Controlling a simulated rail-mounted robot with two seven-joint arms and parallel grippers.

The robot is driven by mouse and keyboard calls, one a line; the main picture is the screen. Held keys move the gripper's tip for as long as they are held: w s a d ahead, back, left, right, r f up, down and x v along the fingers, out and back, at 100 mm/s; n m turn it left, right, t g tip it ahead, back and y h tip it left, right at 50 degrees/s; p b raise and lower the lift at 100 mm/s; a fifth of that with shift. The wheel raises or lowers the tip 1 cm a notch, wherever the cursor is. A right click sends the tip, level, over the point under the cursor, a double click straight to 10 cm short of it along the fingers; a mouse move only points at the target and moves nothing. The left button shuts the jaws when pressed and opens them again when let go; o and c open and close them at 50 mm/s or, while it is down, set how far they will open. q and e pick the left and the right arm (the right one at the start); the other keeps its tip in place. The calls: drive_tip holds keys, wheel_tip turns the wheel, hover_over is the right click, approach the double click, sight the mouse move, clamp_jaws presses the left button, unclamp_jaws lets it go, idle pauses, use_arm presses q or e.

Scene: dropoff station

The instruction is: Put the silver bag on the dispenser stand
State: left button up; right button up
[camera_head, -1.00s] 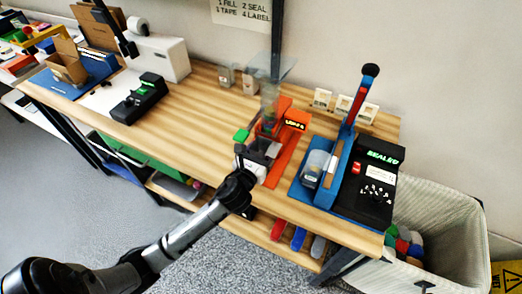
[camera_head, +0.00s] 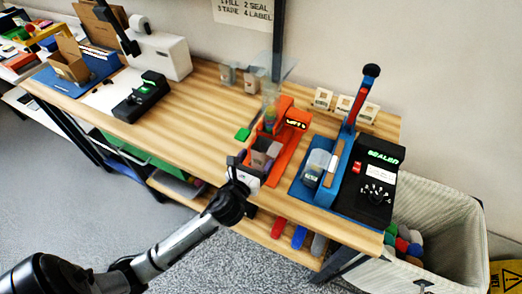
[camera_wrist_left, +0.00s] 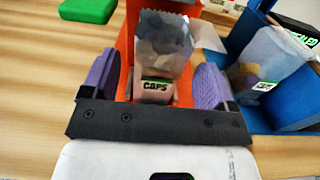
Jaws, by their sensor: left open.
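The silver bag (camera_wrist_left: 162,50) is upright, greyish and see-through, with a CAPS label near its bottom. It stands at the front of the orange dispenser stand (camera_head: 283,158), below the clear hopper (camera_head: 270,92); the bag also shows in the head view (camera_head: 266,150). In the left wrist view the orange stand (camera_wrist_left: 127,48) shows behind and beside it. My left gripper (camera_wrist_left: 157,80) is open, its purple fingers apart on either side of the bag with gaps visible. In the head view my left gripper (camera_head: 246,170) is at the stand's front. My right gripper is out of view.
A blue sealer (camera_head: 310,192) with a clear bag (camera_head: 316,165) and a black SEALED unit (camera_head: 372,185) stand close on the right. A green block (camera_head: 243,135) lies left of the stand. A bin (camera_head: 440,215) stands at right.

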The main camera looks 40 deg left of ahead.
use_arm(q)
drive_tip(key=v, duration=0.5)
drive_tip(key=shift+s+d, duration=0.15)
drive_tip(key=shift+s, duration=0.25)
drive_tip(key=shift+p+v, duration=0.3)
drive_tip(key=shift+v, duration=0.55)
drive_tip(key=s+d+f+n+g+h, duration=0.2)
drive_tip(key=s+d+f+n+g, duration=0.2)
drive_tip(key=s+n, duration=0.5)
drive_tip(key=s+d+f+n+g+h, duration=0.2)
drive_tip(key=s+f+n+g, duration=0.7)
drive_tip(key=n, duration=1.3)
drive_tip(key=shift+s+d+g+h, duration=0.4)
drive_tip(key=shift+s+d, duration=0.4)
drive_tip(key=shift+d, duration=0.25)
